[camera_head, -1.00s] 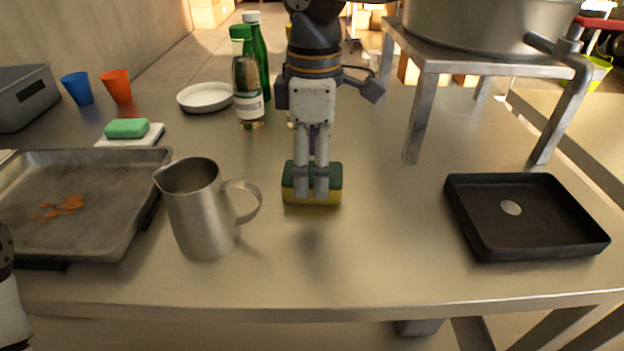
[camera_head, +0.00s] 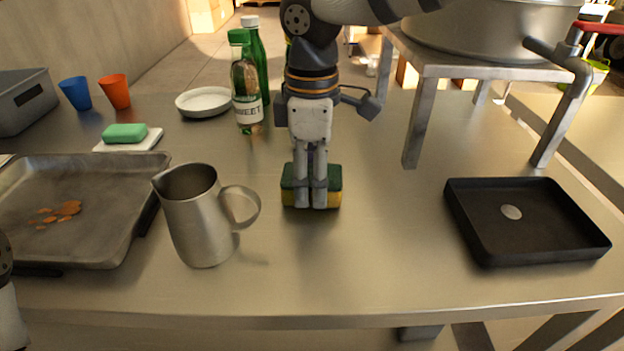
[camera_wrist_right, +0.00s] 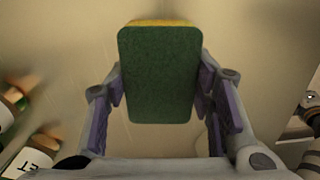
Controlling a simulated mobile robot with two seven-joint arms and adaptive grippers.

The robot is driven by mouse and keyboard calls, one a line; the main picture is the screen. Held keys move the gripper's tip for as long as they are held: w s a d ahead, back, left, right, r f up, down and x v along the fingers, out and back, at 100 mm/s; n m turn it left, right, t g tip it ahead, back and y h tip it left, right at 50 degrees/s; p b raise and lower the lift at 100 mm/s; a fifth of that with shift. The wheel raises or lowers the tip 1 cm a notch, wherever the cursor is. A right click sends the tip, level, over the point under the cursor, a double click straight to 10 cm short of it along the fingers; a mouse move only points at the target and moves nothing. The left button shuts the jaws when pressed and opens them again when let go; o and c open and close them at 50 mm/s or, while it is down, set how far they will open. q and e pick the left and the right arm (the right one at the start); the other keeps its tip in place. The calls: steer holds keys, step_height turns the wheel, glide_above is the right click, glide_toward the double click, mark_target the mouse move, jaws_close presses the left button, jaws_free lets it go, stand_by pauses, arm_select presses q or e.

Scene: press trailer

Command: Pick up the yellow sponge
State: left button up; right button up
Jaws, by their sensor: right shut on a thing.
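The yellow sponge (camera_head: 335,186) has a dark green top layer and sits mid-table, right of the metal pitcher. My right gripper (camera_head: 312,200) points down over it, its fingers shut on it and covering its middle. In the right wrist view, the green face of the sponge (camera_wrist_right: 160,75) fills the space between the two fingers, with a yellow edge at the top. No clear gap shows under the sponge; I cannot tell whether it is off the table. Only a bit of my left arm shows at the left edge; its gripper is out of view.
The metal pitcher (camera_head: 198,218) stands close on the left. A baking tray (camera_head: 110,250), a green soap bar (camera_head: 125,132) and bottles (camera_head: 247,95) are further left or behind. A black tray (camera_head: 550,240) and a metal stand (camera_head: 420,120) are right. The front middle is clear.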

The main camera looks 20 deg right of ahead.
steer(key=r, duration=0.4)
steer(key=shift+s, duration=0.35)
arm_select(q)
steer(key=shift+w+r+t+p, duration=0.6)
steer(key=shift+w+r+p, duration=0.4)
steer(key=shift+w+r, duration=0.35)
arm_select(e)
steer(key=s+r, duration=0.8)
steer(key=s, duration=0.5)
steer(key=shift+s+a+r, duration=0.2)
steer(key=shift+a, duration=0.15)
